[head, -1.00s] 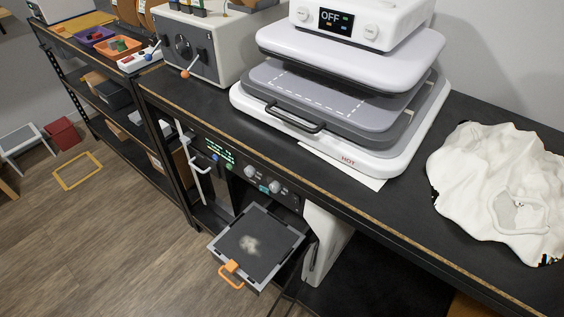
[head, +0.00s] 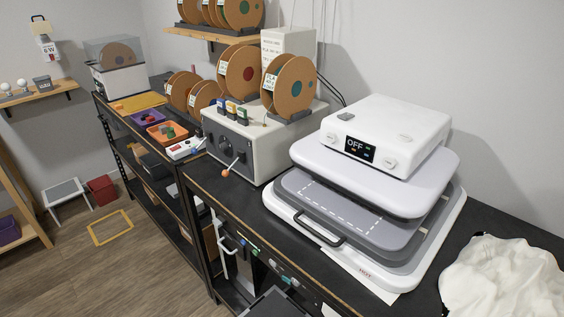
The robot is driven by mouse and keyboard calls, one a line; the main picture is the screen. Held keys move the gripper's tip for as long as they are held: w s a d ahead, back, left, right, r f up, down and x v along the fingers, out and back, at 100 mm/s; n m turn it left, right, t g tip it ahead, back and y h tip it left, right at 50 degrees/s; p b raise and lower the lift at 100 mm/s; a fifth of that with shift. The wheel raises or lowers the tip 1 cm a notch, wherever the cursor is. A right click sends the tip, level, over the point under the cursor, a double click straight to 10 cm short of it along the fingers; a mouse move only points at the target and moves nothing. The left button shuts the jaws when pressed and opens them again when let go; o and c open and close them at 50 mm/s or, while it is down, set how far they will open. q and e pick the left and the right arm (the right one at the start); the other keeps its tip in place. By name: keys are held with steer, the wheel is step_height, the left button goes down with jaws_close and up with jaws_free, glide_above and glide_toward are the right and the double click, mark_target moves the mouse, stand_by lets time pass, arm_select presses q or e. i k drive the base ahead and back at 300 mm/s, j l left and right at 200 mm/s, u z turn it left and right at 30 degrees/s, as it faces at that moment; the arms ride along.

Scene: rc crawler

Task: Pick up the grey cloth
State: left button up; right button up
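I cannot make out a plainly grey cloth in the head view. A crumpled off-white cloth (head: 503,279) lies in a heap on the black bench (head: 345,283) at the lower right, partly cut off by the picture's edge. It is right of the white heat press, apart from it. Neither of my grippers is in view.
The open heat press (head: 385,140) reads OFF and takes up the bench middle. Left of it stands a grey machine (head: 245,148) with filament spools (head: 288,88) on top. An orange tray (head: 167,133) and purple tray (head: 147,117) sit farther left. A yellow frame (head: 110,227) lies on the floor.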

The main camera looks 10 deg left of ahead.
mark_target(172, 189)
steer(key=k+l+u, duration=0.1)
steer(key=u, duration=0.25)
steer(key=k+l+u, duration=0.1)
steer(key=u, duration=0.25)
